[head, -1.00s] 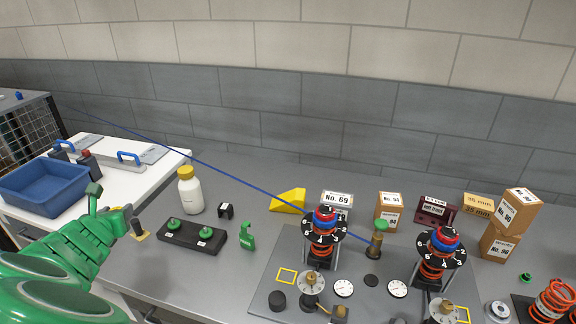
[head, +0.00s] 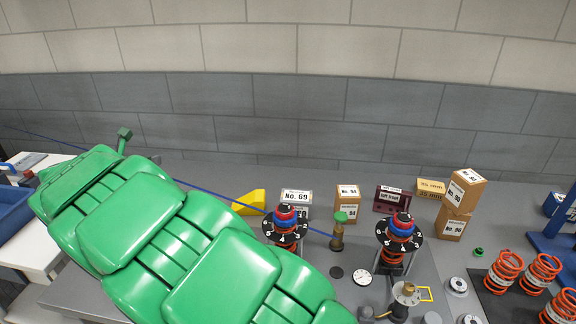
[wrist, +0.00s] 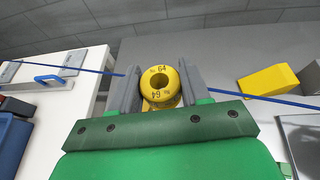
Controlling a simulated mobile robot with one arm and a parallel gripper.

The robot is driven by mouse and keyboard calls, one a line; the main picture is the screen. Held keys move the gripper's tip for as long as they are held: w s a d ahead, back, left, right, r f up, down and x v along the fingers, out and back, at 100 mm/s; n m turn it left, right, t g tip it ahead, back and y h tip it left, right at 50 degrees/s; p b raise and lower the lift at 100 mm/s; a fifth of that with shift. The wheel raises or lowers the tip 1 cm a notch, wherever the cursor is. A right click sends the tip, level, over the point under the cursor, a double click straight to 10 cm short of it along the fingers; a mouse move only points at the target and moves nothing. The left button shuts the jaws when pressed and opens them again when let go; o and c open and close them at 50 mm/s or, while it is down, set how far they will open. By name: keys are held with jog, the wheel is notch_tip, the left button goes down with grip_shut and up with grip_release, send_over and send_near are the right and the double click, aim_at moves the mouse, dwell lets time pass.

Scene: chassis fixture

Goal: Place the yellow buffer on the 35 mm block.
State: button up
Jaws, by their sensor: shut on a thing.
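In the head view the buffer and fingertips are hidden behind my green arm. The 35 mm block (head: 431,195) is a tan block with a 35 mm label, at the back right of the bench. It stands apart from my arm, which is at the left.
A yellow wedge (head: 250,202) stands left of the white No. 69 box (head: 296,198). A tan box (head: 347,203) and dark red box (head: 389,200) stand left of the block, stacked cartons (head: 455,222) right. Two dial fixtures stand in front. A blue line (head: 215,191) crosses above the bench.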

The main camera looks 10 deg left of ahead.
jog(key=w+d+r+m+g+h, duration=0.15)
jog(key=w+d+m+h, duration=0.6)
jog(key=w+d, duration=1.95)
jog(key=w+d+f+m+g+h, duration=0.1)
jog(key=w+d+m+g+h, duration=0.15)
jog(key=d, duration=0.95)
jog(key=w+d+m+g+h, duration=0.2)
jog(key=w+d, duration=0.1)
jog(key=d, duration=1)
jog(key=m+g+h, duration=0.3)
jog(key=m+g, duration=0.4)
send_over(431, 186)
notch_tip(431, 186, down, 3)
jog(key=shift+w+d+f, duration=0.1)
jog(key=shift+w+f, duration=0.05)
jog(key=shift+f, duration=7.55)
